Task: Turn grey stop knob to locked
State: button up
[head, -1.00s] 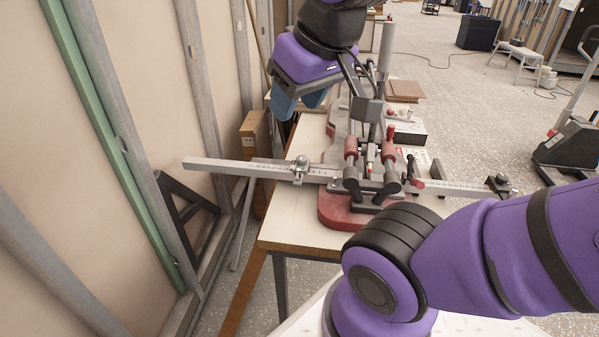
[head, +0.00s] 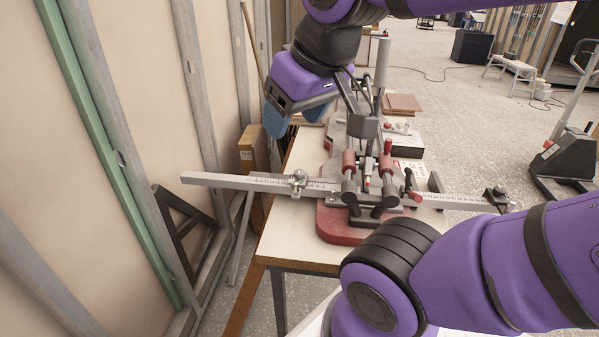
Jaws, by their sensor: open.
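A machine with a red base (head: 340,228) stands on a pale-topped table (head: 285,225). A long grey rail (head: 225,180) with a ruler scale crosses it and sticks out to the left. A small grey stop knob (head: 299,178) sits on a clamp on the left part of the rail. A similar dark stop (head: 497,196) sits at the rail's right end. I cannot read a locked mark on either. My gripper (head: 294,120), with blue fingers, is open and empty, above and slightly left of the left knob, apart from it.
Red-and-black handles (head: 387,160) and an upright grey post (head: 382,65) stand close to the right of my gripper. A stud wall (head: 130,130) runs along the left.

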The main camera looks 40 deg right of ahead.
jog(key=w+d+n+g, duration=0.1)
jog(key=w+d, duration=0.3)
jog(key=w, duration=0.6)
jog(key=n+g, duration=0.4)
send_over(299, 171)
notch_tip(299, 171, down, 28)
notch_tip(299, 171, down, 10)
jog(key=shift+d, duration=0.1)
jog(key=c, duration=0.9)
